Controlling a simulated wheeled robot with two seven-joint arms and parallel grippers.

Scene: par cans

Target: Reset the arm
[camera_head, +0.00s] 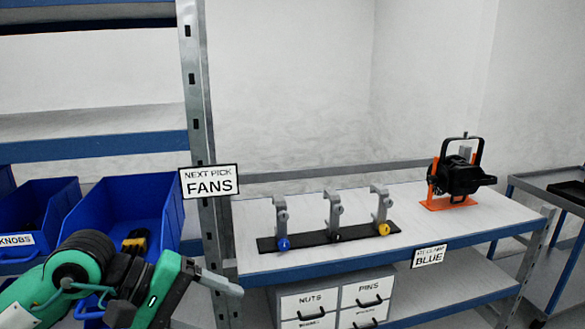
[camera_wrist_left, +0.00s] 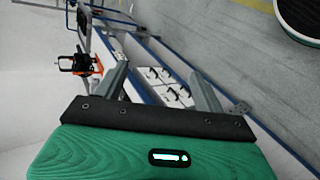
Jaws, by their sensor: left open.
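My left arm (camera_head: 75,270) comes in from the lower left of the head view, in front of the blue bins. My left gripper (camera_head: 225,284) points right, near the shelf post, and holds nothing that I can see. In the left wrist view its two fingers (camera_wrist_left: 163,85) stand apart with nothing between them. My right arm and gripper are in neither view.
Blue bins (camera_head: 122,200) sit at the left. A post with a FANS sign (camera_head: 210,181) stands beside my gripper. The shelf bears a black rail (camera_head: 328,235) with three grey clamps and a black par can (camera_head: 462,175) on an orange stand. Drawers (camera_head: 318,301) lie below.

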